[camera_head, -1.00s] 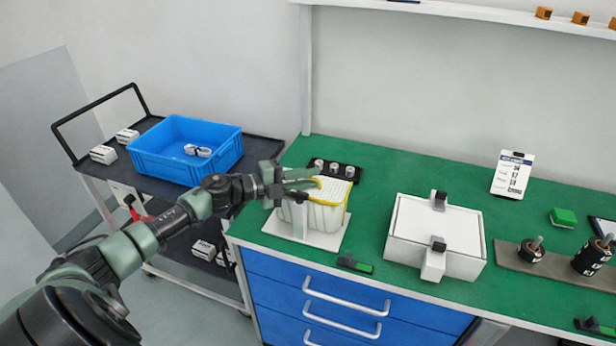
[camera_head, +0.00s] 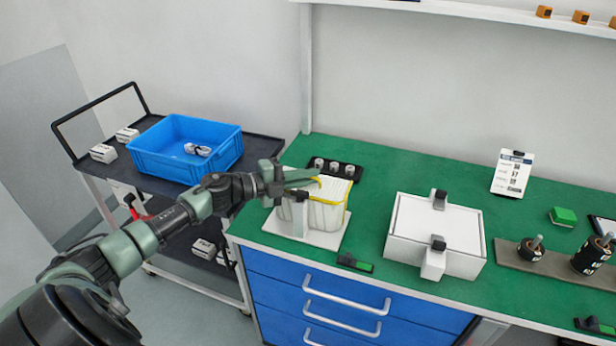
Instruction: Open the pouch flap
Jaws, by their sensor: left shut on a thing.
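The pouch (camera_head: 325,215) is whitish with a yellow-edged flap (camera_head: 336,188) on top. It stands upright on a white holder (camera_head: 300,234) near the left end of the green bench. My left gripper (camera_head: 308,182) reaches in from the left at the pouch's top and is shut on the flap's edge. The fingers hide part of the flap, and how far it is lifted is hard to tell. My right gripper is not in view.
A white box (camera_head: 412,225) with two black latches stands right of the pouch. A black rack with white pieces (camera_head: 348,171) is close behind. A green-and-black tool (camera_head: 355,264) lies in front. A blue crate (camera_head: 190,165) sits on the cart at left.

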